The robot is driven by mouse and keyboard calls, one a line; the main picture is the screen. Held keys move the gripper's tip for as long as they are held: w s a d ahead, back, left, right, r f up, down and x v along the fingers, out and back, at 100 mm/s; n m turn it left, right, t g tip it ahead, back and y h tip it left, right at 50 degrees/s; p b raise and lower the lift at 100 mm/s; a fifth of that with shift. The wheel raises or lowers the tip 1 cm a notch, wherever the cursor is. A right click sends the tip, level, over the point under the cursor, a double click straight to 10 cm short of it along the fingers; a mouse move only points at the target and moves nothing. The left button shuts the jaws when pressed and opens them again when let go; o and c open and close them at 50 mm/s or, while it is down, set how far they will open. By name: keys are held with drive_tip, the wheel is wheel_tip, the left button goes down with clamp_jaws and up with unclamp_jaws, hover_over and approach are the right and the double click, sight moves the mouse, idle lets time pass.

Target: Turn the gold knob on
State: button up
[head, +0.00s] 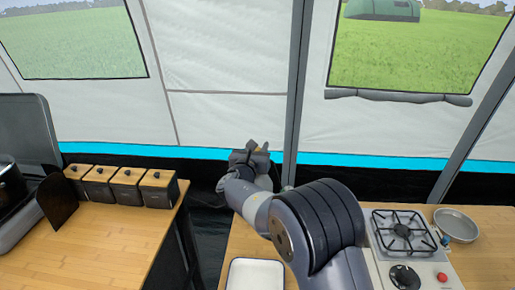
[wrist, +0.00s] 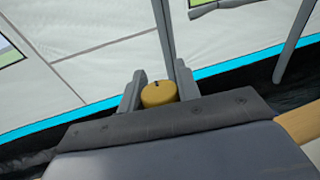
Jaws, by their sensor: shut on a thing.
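The gold knob (wrist: 159,94) shows in the wrist view as a round yellow piece with a dark mark on its top. It sits between the two grey fingers of my gripper (wrist: 160,84), which is shut on it. What the knob is attached to, if anything, is hidden behind my gripper. In the head view my gripper (head: 252,153) is out beyond the far edge of the counter, in front of the tent wall. The knob cannot be made out clearly there.
A stove (head: 405,235) with a black dial (head: 404,276) and a red button (head: 442,277) stands at right, beside a metal pan (head: 456,224). A white tray (head: 255,275) lies at the counter's front. Several dark canisters (head: 126,183) line the left counter. A gap separates the counters.

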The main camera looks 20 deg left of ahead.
drive_tip(key=shift+c, duration=1.2)
